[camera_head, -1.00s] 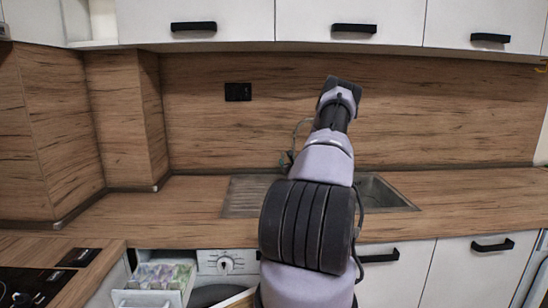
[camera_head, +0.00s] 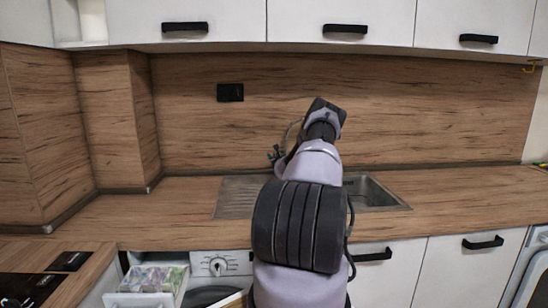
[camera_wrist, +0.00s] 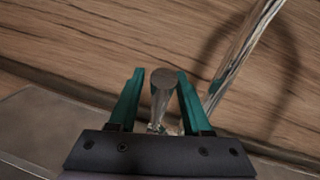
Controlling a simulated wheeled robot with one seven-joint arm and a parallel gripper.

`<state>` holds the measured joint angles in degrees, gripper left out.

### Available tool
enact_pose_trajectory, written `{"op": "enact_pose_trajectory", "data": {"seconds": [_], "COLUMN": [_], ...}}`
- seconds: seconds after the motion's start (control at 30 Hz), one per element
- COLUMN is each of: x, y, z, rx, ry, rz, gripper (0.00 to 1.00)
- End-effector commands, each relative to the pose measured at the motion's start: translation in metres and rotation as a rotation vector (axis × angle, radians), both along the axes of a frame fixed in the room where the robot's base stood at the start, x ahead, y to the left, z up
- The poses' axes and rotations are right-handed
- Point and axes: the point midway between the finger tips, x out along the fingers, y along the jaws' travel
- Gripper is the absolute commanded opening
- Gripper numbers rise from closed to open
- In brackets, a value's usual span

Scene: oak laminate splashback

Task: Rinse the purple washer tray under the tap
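In the wrist view my gripper (camera_wrist: 160,90) has its two teal fingers apart, one on each side of an upright metal knob (camera_wrist: 163,80), which seems to be part of the tap. A gap shows on the left side of the knob; I cannot tell if the right finger touches it. The chrome tap spout (camera_wrist: 240,50) rises to the upper right. In the head view my arm hides most of the tap and gripper. A pulled-out washer drawer (camera_head: 140,299) at lower left holds purple and green contents; I cannot make out a separate purple tray.
The sink (camera_head: 395,203) is set in the wooden worktop (camera_head: 460,200), partly behind my arm, with a ribbed drainer (camera_head: 237,195) to its left. A hob (camera_head: 20,287) is at lower left. The worktop to the right is mostly clear. White upper cabinets (camera_head: 200,12) hang above.

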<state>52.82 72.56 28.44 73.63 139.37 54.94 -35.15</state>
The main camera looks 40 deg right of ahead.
Motion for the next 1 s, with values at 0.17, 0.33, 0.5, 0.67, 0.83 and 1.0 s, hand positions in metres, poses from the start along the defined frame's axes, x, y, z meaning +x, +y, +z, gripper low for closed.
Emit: {"op": "enact_pose_trajectory", "data": {"seconds": [0.17, 0.33, 0.5, 0.67, 0.83, 1.0], "x": [-0.0001, -0.0002, -0.0003, -0.0003, -0.0003, -0.0003], "y": [0.0, 0.0001, 0.0001, 0.0, 0.0, 0.0], "z": [0.0, 0.0, 0.0, -0.0001, -0.0001, -0.0001], "rx": [0.0, -0.001, -0.001, -0.001, -0.001, -0.001], "ry": [0.0, 0.0, 0.0, 0.0, 0.0, 0.0], "rz": [0.0, 0.0, 0.0, 0.0, 0.0, 0.0], "gripper": [0.0, 0.0, 0.0, 0.0, 0.0, 0.0]}}
